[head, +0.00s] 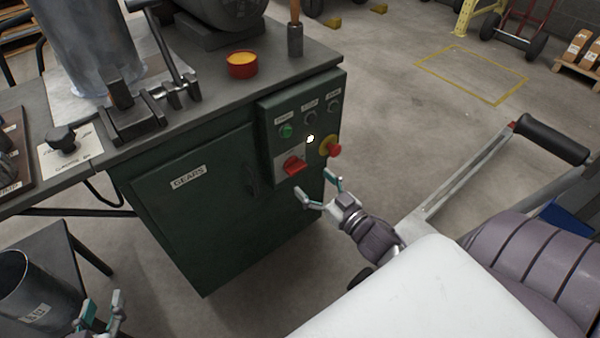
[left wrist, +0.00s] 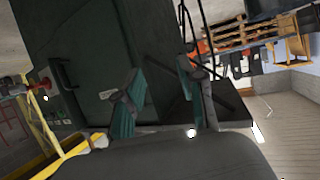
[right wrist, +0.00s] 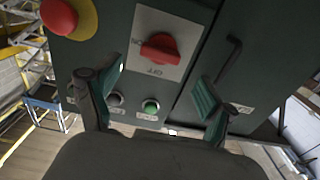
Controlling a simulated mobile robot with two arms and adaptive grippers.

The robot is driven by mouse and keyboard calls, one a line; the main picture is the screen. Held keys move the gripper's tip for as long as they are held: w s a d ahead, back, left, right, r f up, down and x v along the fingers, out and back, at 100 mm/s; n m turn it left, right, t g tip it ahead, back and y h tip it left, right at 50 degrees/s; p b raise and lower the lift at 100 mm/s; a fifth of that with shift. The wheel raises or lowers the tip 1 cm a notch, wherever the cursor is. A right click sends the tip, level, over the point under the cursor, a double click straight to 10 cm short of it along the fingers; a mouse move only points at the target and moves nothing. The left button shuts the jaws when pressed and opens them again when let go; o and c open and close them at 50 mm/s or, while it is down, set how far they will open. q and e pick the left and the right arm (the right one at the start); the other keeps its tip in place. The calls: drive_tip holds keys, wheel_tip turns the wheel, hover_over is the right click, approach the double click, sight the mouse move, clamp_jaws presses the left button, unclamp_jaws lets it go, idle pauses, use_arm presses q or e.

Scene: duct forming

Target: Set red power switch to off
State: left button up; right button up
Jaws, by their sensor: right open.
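The red power switch (head: 294,165) is a rotary knob on a light plate on the green machine's control panel. In the right wrist view the red knob (right wrist: 160,47) sits between and beyond the fingers, with ON and OFF lettering on its plate. My right gripper (head: 321,190) is open and empty, just in front of and below the switch, apart from it; its fingers (right wrist: 155,95) show in the right wrist view. My left gripper (head: 103,308) is at the lower left, far from the switch; its fingers (left wrist: 165,98) are spread with nothing between them.
A red emergency button (head: 333,150) on a yellow disc is right of the switch. A green button (head: 286,131) sits above it. The door marked GEARS (head: 190,190) is to the left.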

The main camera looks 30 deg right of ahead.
sight(299, 170)
drive_tip(key=w, duration=0.4)
drive_tip(key=shift+w+a+b, duration=0.2)
drive_tip(key=shift+w+b, duration=0.1)
drive_tip(key=shift+b, duration=0.1)
drive_tip(key=shift+w, duration=0.65)
use_arm(q)
drive_tip(key=r+t, duration=0.1)
drive_tip(key=w+r+t, duration=0.1)
drive_tip(key=r, duration=0.1)
drive_tip(key=w+d+r+t+h, duration=0.1)
drive_tip(key=r, duration=0.1)
drive_tip(key=shift+d, duration=0.1)
use_arm(e)
drive_tip(key=c, duration=1.2)
